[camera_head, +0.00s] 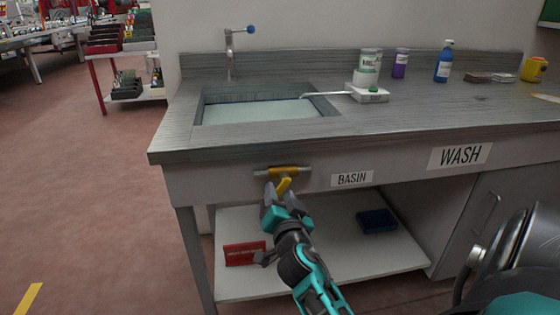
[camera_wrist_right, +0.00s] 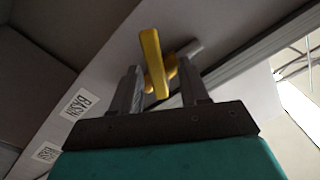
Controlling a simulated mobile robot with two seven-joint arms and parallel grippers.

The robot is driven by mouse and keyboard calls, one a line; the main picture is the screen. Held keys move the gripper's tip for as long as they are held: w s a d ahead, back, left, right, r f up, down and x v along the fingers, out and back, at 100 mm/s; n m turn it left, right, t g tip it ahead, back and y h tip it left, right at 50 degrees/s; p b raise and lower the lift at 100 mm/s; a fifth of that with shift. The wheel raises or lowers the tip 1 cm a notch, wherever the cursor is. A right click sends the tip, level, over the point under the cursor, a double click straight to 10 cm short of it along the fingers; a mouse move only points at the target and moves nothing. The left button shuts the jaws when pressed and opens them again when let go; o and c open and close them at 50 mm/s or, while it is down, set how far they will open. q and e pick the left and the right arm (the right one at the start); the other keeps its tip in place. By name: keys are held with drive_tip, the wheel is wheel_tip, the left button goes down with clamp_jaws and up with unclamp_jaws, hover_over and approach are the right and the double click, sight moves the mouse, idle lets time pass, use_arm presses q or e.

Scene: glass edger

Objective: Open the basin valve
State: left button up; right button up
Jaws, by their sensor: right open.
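The basin valve is a yellow valve (camera_head: 282,172) on a short grey pipe at the front panel of the sink counter, left of the BASIN label (camera_head: 352,179). Its yellow lever (camera_head: 285,185) points down and outward in the head view. My right gripper (camera_head: 275,194) is just below the lever. In the right wrist view the lever (camera_wrist_right: 152,62) stands between the two open fingers of my right gripper (camera_wrist_right: 162,80). I cannot tell whether either finger touches it. My left gripper is not in view.
A white scale (camera_head: 368,93) and bottles stand on the counter. Under it, a shelf (camera_head: 330,265) holds a red box (camera_head: 244,253) and a dark blue tray (camera_head: 377,221). The floor at left is clear.

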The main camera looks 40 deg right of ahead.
wheel_tip(320, 180, up, 19)
drive_tip(key=p, duration=0.7)
drive_tip(key=shift+r+p, duration=0.2)
drive_tip(key=shift+p, duration=0.15)
